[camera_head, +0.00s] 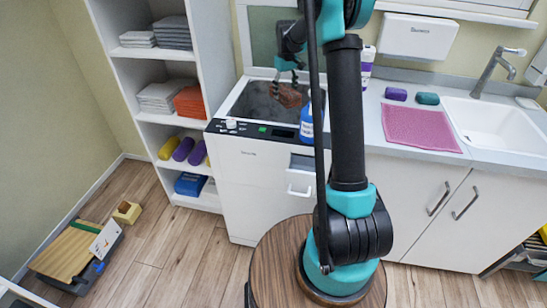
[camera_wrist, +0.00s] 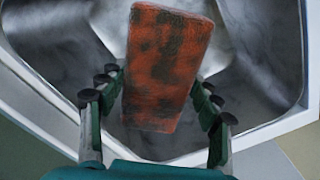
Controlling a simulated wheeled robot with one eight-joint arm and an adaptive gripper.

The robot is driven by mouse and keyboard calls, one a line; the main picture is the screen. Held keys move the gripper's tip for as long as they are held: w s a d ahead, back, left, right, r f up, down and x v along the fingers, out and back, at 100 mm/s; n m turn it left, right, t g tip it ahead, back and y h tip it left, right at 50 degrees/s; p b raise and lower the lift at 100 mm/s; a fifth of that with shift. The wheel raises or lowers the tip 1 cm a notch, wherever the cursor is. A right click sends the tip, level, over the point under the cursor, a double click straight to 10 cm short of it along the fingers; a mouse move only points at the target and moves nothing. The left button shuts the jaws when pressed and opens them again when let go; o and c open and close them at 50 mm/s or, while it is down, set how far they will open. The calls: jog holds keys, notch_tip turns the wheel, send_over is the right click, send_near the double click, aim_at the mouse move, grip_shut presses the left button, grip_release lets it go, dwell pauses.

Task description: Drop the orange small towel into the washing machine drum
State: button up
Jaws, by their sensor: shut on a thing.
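The orange small towel (camera_wrist: 165,60), flat and blotched with dark patches, is between the two fingers of my gripper (camera_wrist: 160,95) in the wrist view. My gripper is shut on it. The grey metal washing machine drum (camera_wrist: 255,50) lies below and around the towel in that view. In the head view my gripper (camera_head: 287,72) points down over the open top of the white washing machine (camera_head: 250,165), and the towel (camera_head: 290,96) shows at the drum opening (camera_head: 258,104). I cannot tell how deep the towel hangs. The raised lid (camera_head: 263,38) stands behind.
A blue bottle (camera_head: 307,122) stands at the machine's right edge, close to my arm. A shelf (camera_head: 155,55) at left holds grey towels, an orange folded stack (camera_head: 190,101) and rolls. A pink mat (camera_head: 421,127) lies on the counter by the sink (camera_head: 497,123).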

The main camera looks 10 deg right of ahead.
jog(key=shift+f, duration=0.1)
jog(key=o, duration=1.3)
jog(key=shift+o, duration=0.2)
notch_tip(320, 180, up, 12)
jog(key=shift+s, duration=0.1)
